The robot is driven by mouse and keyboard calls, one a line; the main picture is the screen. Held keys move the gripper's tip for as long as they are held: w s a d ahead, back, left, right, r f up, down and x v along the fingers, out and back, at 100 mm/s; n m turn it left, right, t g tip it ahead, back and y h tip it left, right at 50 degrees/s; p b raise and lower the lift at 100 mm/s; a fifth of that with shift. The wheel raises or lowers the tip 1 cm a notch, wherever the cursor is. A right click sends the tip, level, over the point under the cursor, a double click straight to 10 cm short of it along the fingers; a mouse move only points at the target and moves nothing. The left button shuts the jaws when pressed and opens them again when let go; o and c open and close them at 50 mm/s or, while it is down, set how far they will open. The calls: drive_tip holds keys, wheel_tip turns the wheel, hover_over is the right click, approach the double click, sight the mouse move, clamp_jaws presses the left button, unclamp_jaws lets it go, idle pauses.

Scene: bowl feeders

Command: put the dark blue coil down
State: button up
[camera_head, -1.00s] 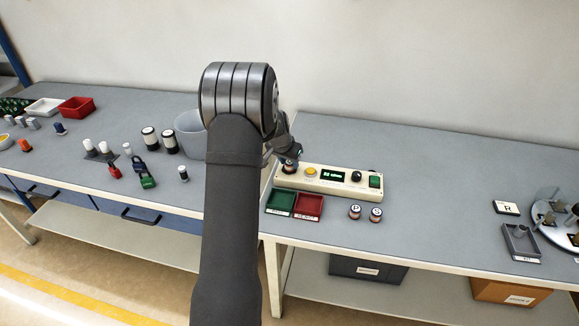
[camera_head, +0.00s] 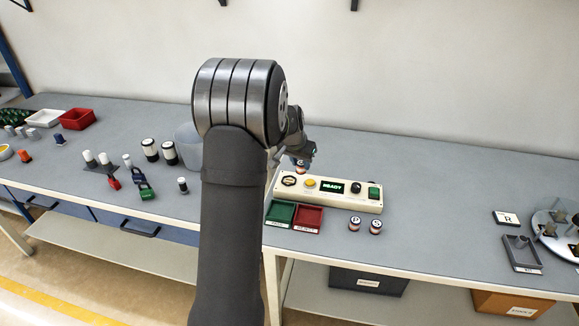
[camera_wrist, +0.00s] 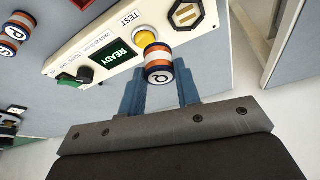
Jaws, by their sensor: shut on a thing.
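My gripper (camera_wrist: 160,98) is shut on a coil (camera_wrist: 158,66) with orange and white bands and a dark, bluish ring around its lettered white end. In the head view the held coil (camera_head: 301,166) hangs just above the back of the cream test box (camera_head: 327,196), apart from it. My gripper (camera_head: 301,155) is partly hidden there by my arm. The box's hexagonal socket (camera_head: 289,181) is empty. Its display (camera_head: 332,187) reads READY. A green tray (camera_head: 281,225) and a red tray (camera_head: 308,229) stand in front of the box, both empty.
Two similar banded coils, one (camera_head: 355,224) and another (camera_head: 376,226), stand right of the red tray. A grey bin (camera_head: 188,145) stands behind my arm.

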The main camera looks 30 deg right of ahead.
drive_tip(key=s+d+r, duration=0.2)
drive_tip(key=s+r, duration=0.2)
drive_tip(key=s, duration=0.2)
drive_tip(key=s+a+f+n+t+y, duration=0.1)
drive_tip(key=s+a+f+n, duration=0.25)
drive_tip(key=s+a, duration=0.5)
drive_tip(key=n, duration=0.1)
approach(281, 210)
drive_tip(key=shift+w+d+f, duration=0.1)
drive_tip(key=shift+w+d, duration=0.55)
drive_tip(key=shift+d, duration=0.15)
drive_tip(key=shift+f, duration=2)
drive_tip(key=shift+f, duration=0.2)
drive_tip(key=o, duration=1)
drive_tip(key=shift+r, duration=0.1)
